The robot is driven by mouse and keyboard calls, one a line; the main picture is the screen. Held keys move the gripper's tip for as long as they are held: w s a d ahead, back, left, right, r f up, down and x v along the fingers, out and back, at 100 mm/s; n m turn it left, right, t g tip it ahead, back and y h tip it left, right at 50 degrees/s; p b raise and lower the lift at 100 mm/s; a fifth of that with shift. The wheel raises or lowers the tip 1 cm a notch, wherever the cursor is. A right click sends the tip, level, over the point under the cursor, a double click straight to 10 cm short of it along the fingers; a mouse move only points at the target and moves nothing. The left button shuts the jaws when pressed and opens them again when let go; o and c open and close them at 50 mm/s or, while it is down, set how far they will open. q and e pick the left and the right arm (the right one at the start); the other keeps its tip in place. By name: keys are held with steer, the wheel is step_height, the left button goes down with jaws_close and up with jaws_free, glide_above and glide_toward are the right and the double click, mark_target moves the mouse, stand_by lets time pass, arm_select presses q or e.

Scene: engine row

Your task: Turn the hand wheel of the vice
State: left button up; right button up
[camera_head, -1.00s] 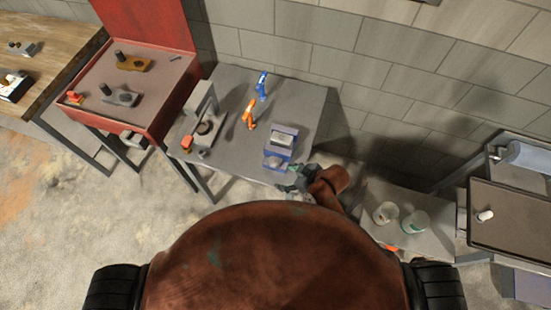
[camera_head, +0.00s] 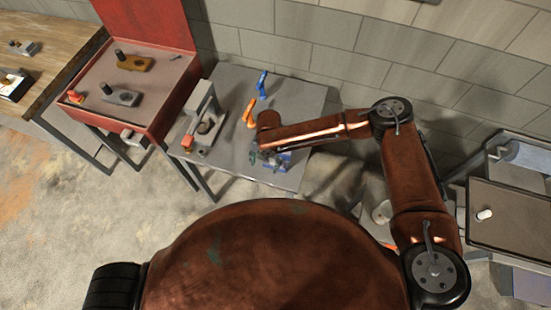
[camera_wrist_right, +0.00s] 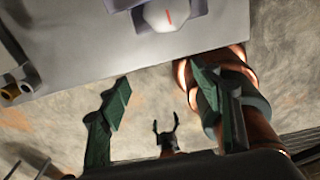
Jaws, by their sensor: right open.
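The vice (camera_head: 286,158) is a small blue and grey block at the front right of the grey table; my right arm hides most of it in the head view. In the right wrist view, a pale faceted knob with a red mark (camera_wrist_right: 168,14), which looks like the hand wheel, shows at the top by the table edge. My right gripper (camera_head: 257,157) is beside the vice. My left gripper does not show in the head view.
The grey table (camera_head: 228,88) also bears a blue tool (camera_head: 262,83), an orange tool (camera_head: 249,111) and a grey press-like device (camera_head: 204,118). A red workbench (camera_head: 160,85) stands at left. A dark-topped cart (camera_head: 510,215) stands at right. Floor shows below the table edge.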

steer(key=shift+t+h, duration=0.3)
steer(key=shift+h, duration=0.2)
steer(key=w+d, duration=0.1)
steer(key=w+d+r, duration=0.1)
steer(key=w+d, duration=0.1)
steer(key=w+d+r, duration=0.1)
steer(key=shift+w+d, duration=0.15)
steer(key=shift+w, duration=0.25)
step_height(320, 180, down, 8)
steer(key=shift+r+p, duration=0.2)
steer(key=shift+p, duration=0.45)
